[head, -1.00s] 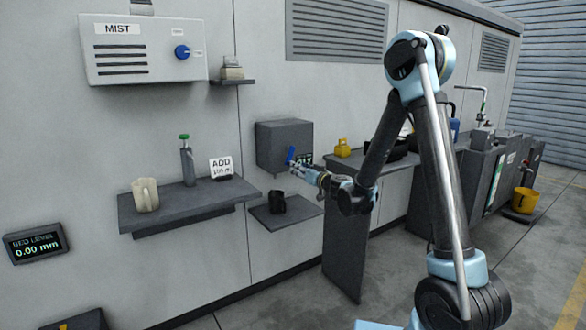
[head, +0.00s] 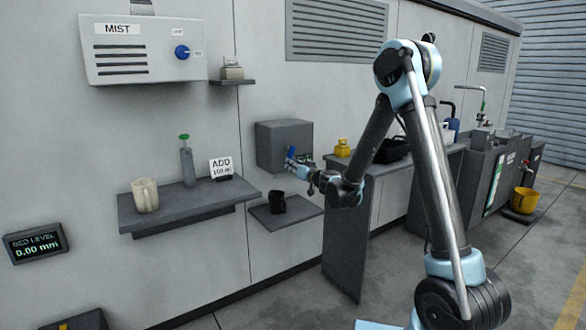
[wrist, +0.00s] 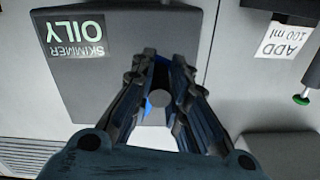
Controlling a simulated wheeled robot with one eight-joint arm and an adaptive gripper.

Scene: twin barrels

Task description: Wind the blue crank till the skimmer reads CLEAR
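The skimmer is a dark grey box (head: 270,148) on the wall, with a blue crank (head: 291,152) on its front. In the wrist view, which is upside down, the skimmer's display (wrist: 77,34) reads OILY. My gripper (head: 292,164) is at the crank, in front of the box. In the wrist view my gripper's fingers (wrist: 166,62) stand a narrow gap apart. A bit of the blue crank (wrist: 149,108) and a round grey end show between them. I cannot tell whether the fingers press on it.
A dark cup (head: 277,202) stands on a small shelf (head: 300,215) below the box. To the left, a shelf (head: 170,212) holds a beige jug (head: 145,195), a green-topped bottle (head: 187,165) and an ADD 100 ml sign (head: 221,168). A counter with a yellow object (head: 343,148) is close on the right.

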